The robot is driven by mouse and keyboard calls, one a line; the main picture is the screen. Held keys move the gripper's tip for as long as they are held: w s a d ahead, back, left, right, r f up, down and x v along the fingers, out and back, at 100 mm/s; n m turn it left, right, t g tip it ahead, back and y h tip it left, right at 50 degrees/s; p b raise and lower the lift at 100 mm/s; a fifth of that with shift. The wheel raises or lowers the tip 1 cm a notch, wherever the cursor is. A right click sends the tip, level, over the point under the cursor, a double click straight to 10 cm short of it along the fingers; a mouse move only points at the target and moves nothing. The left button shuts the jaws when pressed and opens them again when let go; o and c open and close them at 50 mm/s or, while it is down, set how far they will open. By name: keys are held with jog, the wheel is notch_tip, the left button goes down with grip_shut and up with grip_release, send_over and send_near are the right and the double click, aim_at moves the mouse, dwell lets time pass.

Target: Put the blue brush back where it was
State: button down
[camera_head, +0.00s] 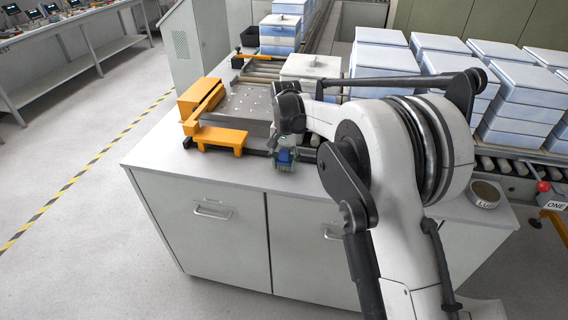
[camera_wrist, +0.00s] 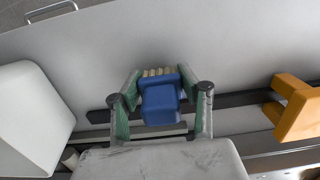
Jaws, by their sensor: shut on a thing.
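The blue brush (camera_wrist: 160,103) is between the two green-padded fingers of my gripper (camera_wrist: 160,98), which are shut on it. Its pale bristles (camera_wrist: 158,72) show at the top of the wrist view. In the head view the blue brush (camera_head: 284,156) shows at the end of my arm, near the front of the grey cabinet top (camera_head: 165,160). My gripper (camera_head: 284,148) is there, partly hidden by my arm. I cannot tell whether the brush touches the surface.
A yellow bracket (camera_head: 218,138) stands left of my gripper, beside a metal plate (camera_head: 245,103). A dark rail (camera_wrist: 235,100) runs behind the brush. Stacked blue-white boxes (camera_head: 435,60) stand on rollers behind. A round tin (camera_head: 484,194) sits at the right. The cabinet top's front left is clear.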

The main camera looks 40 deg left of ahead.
aim_at(285, 150)
jog(key=shift+f, duration=0.2)
jog(key=shift+f, duration=0.1)
jog(key=shift+f, duration=0.15)
jog(key=c, duration=1.1)
grip_release()
jog(key=r, duration=1.2)
jog(key=shift+w+r, duration=0.25)
